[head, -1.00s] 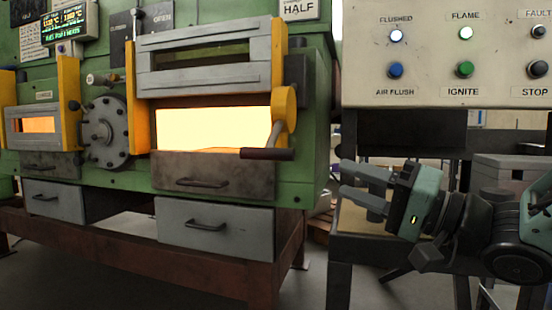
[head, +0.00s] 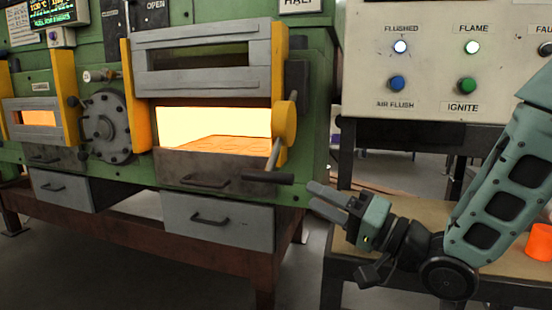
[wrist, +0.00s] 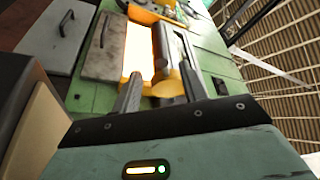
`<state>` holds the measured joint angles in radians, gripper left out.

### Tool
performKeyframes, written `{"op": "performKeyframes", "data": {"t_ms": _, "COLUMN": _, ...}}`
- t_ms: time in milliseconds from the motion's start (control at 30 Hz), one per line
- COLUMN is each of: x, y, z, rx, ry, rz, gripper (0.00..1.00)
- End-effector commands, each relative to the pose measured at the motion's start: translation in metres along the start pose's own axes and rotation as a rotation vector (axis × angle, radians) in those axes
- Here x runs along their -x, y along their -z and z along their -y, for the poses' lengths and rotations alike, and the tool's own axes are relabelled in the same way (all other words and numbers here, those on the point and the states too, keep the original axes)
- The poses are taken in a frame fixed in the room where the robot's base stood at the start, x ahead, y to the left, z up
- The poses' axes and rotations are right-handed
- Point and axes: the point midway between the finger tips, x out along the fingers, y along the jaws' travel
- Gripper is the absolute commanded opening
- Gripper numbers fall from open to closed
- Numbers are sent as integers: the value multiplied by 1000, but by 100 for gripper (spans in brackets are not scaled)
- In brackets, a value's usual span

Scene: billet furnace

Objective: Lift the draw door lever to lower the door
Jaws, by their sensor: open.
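The draw door (head: 205,58), a grey frame with a dark window slot, stands raised above a glowing furnace opening. The draw door lever (head: 266,177) has a dark horizontal grip, low at the opening's right corner, and an arm rising to a yellow round hub (head: 284,122). My gripper (head: 312,195) is open and empty, just right of and slightly below the grip in the head view, apart from it. In the wrist view the two fingers (wrist: 160,80) point towards the door front and the glowing opening.
Grey drawers (head: 218,222) hang below the opening. A control panel (head: 440,65) with lamps and buttons stands at right, above a bench (head: 400,212). An orange cylinder (head: 539,242) stands on the bench. Floor space is clear in front of the furnace.

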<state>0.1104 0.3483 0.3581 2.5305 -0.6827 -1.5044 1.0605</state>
Motion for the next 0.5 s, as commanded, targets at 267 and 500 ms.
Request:
{"op": "performKeyframes", "data": {"t_ms": 267, "x": -49, "y": -1, "z": 2, "rx": -1, "ry": 2, "rz": 1, "gripper": 43}}
{"op": "performKeyframes", "data": {"t_ms": 500, "x": -88, "y": 0, "z": 1, "rx": 0, "ry": 1, "rz": 0, "gripper": 43}}
